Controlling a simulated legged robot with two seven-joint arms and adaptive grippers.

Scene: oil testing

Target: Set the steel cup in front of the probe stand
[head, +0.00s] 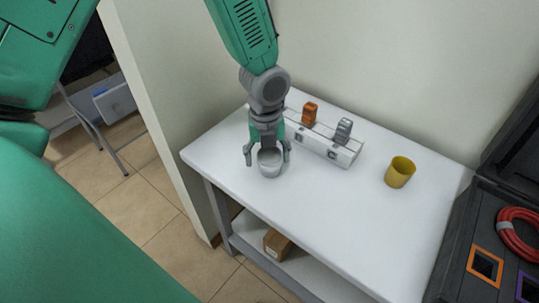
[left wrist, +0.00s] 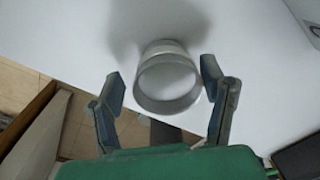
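The steel cup (head: 269,162) stands upright near the left part of the white table. My left gripper (head: 267,153) reaches down over it with one finger on each side. In the left wrist view the cup (left wrist: 168,88) lies between the fingers of the left gripper (left wrist: 165,80), which are apart; a gap shows at the left finger, and the right finger is very close to the cup. The probe stand (head: 345,157) is a long white block holding an orange and a grey probe, behind and right of the cup. My right gripper is not in view.
A yellow cup (head: 400,172) stands right of the stand. A black case (head: 455,258) with a red coiled hose (head: 520,240) is at the right. A cardboard box (head: 278,244) sits on the lower shelf. The table's front middle is clear.

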